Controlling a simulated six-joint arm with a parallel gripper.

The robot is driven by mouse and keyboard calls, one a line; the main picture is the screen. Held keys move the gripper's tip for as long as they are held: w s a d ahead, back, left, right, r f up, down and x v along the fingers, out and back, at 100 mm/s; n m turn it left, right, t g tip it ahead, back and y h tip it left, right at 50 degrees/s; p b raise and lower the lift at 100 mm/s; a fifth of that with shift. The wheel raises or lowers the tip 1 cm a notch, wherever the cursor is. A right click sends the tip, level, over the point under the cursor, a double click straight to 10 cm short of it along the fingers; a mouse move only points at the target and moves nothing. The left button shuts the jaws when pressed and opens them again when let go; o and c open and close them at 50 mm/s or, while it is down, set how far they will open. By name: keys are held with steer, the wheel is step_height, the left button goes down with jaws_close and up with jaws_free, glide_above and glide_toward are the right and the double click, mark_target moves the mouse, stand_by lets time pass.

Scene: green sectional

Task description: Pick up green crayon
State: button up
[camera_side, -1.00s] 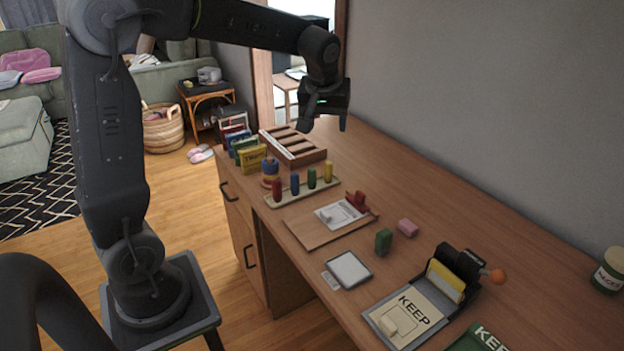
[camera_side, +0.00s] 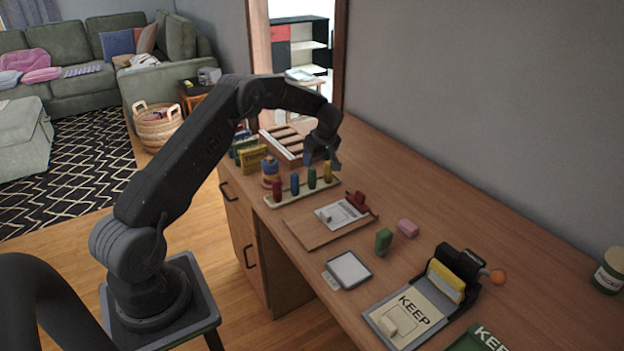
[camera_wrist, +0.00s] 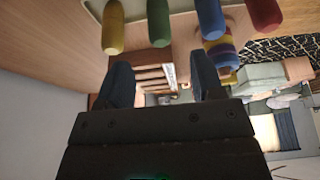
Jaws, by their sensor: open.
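The green crayon (camera_side: 312,178) stands upright in a pale wooden strip (camera_side: 283,199), between the blue crayon (camera_side: 295,184) and the yellow crayon (camera_side: 327,171). A red crayon (camera_side: 277,191) stands at the strip's left end. My gripper (camera_side: 322,163) is open, just above and behind the green and yellow crayons. In the wrist view the green crayon (camera_wrist: 158,24) hangs upside down at the top, roughly centred above the gap between my open fingers (camera_wrist: 160,75). Nothing shows between the fingers. I cannot tell whether a finger touches a crayon.
A slatted wooden rack (camera_side: 273,143), a yellow box (camera_side: 252,160) and a striped stacking toy (camera_side: 270,172) stand close behind the strip. A clipboard (camera_side: 308,230) lies in front, with a red thing (camera_side: 356,201) on it.

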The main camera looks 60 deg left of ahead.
mark_target(311, 175)
steer(key=x, duration=0.9)
steer(key=shift+a+f, duration=0.1)
steer(key=shift+f, duration=0.3)
steer(key=shift+c, duration=0.3)
steer(key=c, duration=0.9)
steer(key=shift+c, duration=0.2)
steer(key=shift+r, duration=0.15)
